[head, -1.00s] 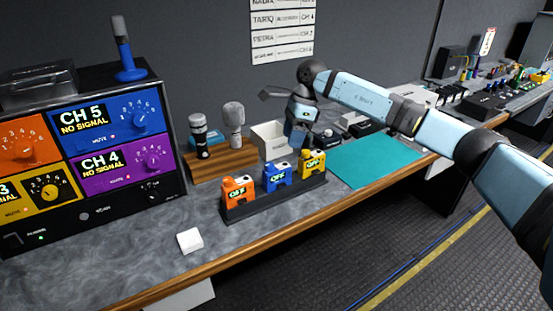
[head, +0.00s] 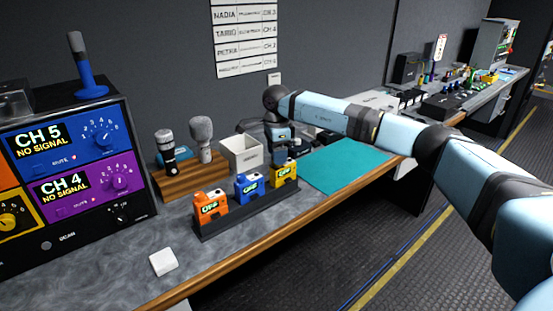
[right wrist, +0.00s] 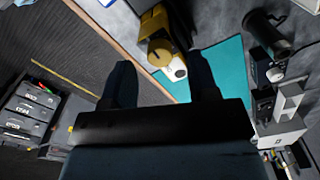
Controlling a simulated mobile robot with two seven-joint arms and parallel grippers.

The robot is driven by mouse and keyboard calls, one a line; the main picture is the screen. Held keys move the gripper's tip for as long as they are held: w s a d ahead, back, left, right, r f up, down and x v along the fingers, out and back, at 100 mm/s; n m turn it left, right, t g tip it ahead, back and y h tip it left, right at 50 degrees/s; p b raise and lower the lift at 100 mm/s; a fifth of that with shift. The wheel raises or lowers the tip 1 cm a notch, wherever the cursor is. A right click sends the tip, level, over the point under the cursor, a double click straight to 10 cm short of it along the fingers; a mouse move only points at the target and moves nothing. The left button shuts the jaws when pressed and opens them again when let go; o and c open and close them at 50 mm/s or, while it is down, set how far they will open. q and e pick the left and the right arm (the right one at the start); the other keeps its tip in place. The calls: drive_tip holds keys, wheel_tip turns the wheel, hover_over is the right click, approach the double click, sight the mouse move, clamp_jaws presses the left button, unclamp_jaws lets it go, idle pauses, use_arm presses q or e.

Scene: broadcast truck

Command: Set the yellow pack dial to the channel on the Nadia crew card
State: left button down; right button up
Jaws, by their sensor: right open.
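The yellow pack (head: 284,177) stands at the right end of a dark rack (head: 246,215), beside the blue pack (head: 251,187) and the orange pack (head: 211,205). My right gripper (head: 285,158) is just above and behind the yellow pack. In the right wrist view, the open right gripper (right wrist: 163,78) has its two fingers spread, with the round yellow dial (right wrist: 160,52) beyond them, between their tips. They look apart from it. The crew cards (head: 244,38) hang on the wall, Nadia on the top row; its channel looks like CH 3, but is small. My left gripper is out of view.
A teal mat (head: 345,166) lies right of the packs. A white bin (head: 241,154) and a wooden microphone stand (head: 188,181) are behind them. A white block (head: 163,262) lies on the front desk. The receiver unit (head: 73,215) stands at left.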

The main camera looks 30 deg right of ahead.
drive_tip(key=shift+f, duration=1.05)
drive_tip(key=c, duration=0.9)
drive_tip(key=shift+c, duration=0.2)
